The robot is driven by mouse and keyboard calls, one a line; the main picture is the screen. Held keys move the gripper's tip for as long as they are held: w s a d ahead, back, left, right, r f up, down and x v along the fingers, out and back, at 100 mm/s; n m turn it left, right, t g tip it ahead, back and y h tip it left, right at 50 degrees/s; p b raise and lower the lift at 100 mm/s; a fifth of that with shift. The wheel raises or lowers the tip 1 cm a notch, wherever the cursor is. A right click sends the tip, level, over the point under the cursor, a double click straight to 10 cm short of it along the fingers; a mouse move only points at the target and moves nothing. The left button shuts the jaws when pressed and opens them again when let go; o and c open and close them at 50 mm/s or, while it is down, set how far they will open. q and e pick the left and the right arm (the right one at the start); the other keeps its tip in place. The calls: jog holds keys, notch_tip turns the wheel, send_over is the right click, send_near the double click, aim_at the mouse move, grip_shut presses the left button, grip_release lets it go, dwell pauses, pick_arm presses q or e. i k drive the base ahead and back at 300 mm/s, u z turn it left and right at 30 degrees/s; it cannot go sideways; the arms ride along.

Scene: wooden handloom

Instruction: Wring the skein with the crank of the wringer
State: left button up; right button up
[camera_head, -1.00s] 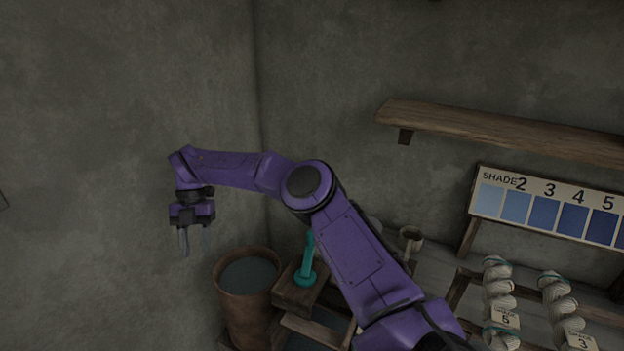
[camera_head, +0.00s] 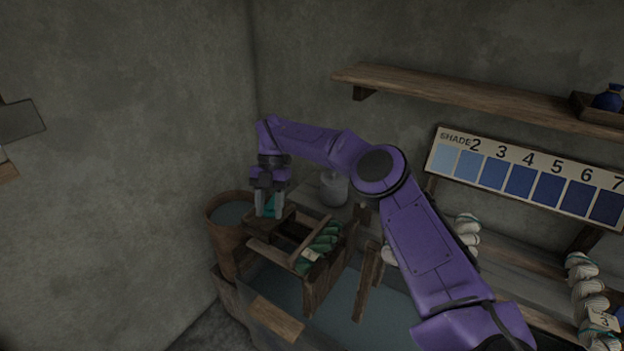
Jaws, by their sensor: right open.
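The wringer (camera_head: 307,290) is a wooden frame on the trough at lower centre. A dark green twisted skein (camera_head: 322,240) with a pale tag lies in it. The teal crank handle (camera_head: 274,203) stands at the wringer's far left end, partly hidden by my gripper. My right gripper (camera_head: 268,212) points down with its open fingers at the handle. I cannot tell whether they touch it. My left gripper is not in view.
A brown bucket of liquid (camera_head: 233,213) stands just left of the crank. A shade board (camera_head: 525,178) and a wooden shelf (camera_head: 470,96) are on the right. Pale skeins (camera_head: 585,285) hang at lower right.

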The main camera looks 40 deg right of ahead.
aim_at(269, 212)
jog(key=z, duration=0.4)
jog(key=i, duration=1)
